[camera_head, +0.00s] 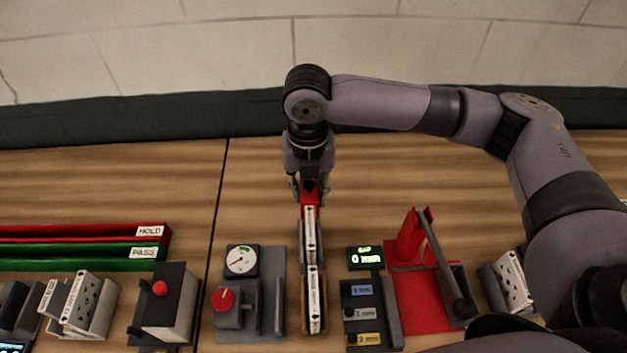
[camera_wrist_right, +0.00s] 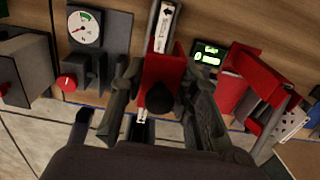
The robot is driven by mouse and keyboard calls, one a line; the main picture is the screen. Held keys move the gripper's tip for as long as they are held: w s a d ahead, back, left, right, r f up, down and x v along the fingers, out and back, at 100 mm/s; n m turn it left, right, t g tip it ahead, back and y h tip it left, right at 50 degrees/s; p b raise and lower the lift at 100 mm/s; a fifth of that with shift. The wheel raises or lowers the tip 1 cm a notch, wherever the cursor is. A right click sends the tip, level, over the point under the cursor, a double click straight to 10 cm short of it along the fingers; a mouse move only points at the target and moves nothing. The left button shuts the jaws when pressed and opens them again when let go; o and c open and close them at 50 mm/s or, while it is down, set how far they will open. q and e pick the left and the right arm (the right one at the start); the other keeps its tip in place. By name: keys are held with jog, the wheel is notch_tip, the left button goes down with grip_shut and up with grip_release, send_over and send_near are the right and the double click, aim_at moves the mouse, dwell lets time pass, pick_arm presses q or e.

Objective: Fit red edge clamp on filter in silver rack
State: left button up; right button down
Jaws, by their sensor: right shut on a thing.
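My right gripper (camera_head: 309,183) is shut on the red edge clamp (camera_head: 310,197) at the far end of a narrow row of boxed filters. The clamp also shows between the fingers of my right gripper (camera_wrist_right: 160,85) in the right wrist view as a red block (camera_wrist_right: 163,68) with a dark knob. A white-edged filter (camera_head: 310,232) stands directly by the clamp, with a second labelled filter edge (camera_head: 313,290) nearer. I cannot tell whether the clamp is seated on the filter. Grey rack parts (camera_head: 293,300) flank the row, largely hidden. My left gripper is not in view.
Left of the row is a dial gauge (camera_head: 240,260) with a red knob (camera_head: 223,299). Right are a green-lit display (camera_head: 366,257) and a red lever press (camera_head: 418,295). Red and green trays (camera_head: 90,250) lie far left. The table behind the row is clear.

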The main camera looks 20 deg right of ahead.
aim_at(310, 225)
jog(key=shift+s+a+r, duration=0.1)
jog(key=shift+w+p, duration=0.2)
jog(key=shift+p, duration=0.3)
jog(key=shift+d, duration=0.25)
jog(key=shift+f+b, duration=0.85)
jog(key=shift+f, duration=1.8)
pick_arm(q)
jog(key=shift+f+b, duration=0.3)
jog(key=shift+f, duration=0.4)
pick_arm(e)
jog(key=shift+a+f, duration=0.1)
jog(key=shift+f, duration=0.95)
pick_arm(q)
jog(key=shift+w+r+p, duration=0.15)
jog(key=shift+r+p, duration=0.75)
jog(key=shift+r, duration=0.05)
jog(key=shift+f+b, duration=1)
pick_arm(e)
jog(key=shift+f, duration=2.95)
